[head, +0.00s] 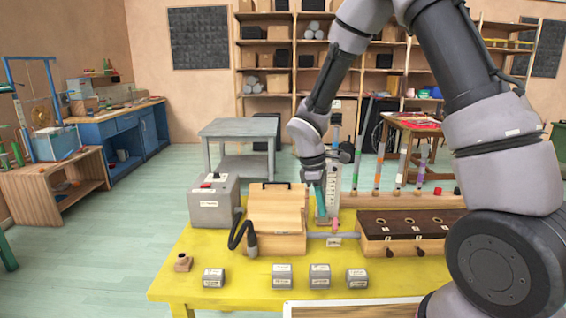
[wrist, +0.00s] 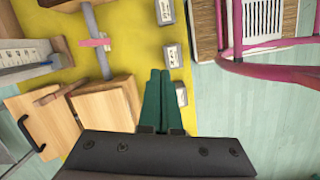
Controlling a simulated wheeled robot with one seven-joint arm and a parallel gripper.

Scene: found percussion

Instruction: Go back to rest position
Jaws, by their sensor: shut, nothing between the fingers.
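My gripper (head: 321,217) points down over the yellow table (head: 190,262), just right of the wooden box with a black handle (head: 276,218) in the head view. In the wrist view its two green fingers (wrist: 161,82) are together with nothing between them. The wooden box (wrist: 45,115) lies to the left of the fingers there. The fingers seem to be above the table, clear of the objects, though the exact height is hard to tell.
A grey box with a red button (head: 213,203) stands left of the wooden box. Several small grey labelled blocks (head: 320,276) line the table's front. A dark-topped wooden unit (head: 400,226) is at right. A grey side table (head: 238,129) stands behind. Open floor lies left (head: 120,240).

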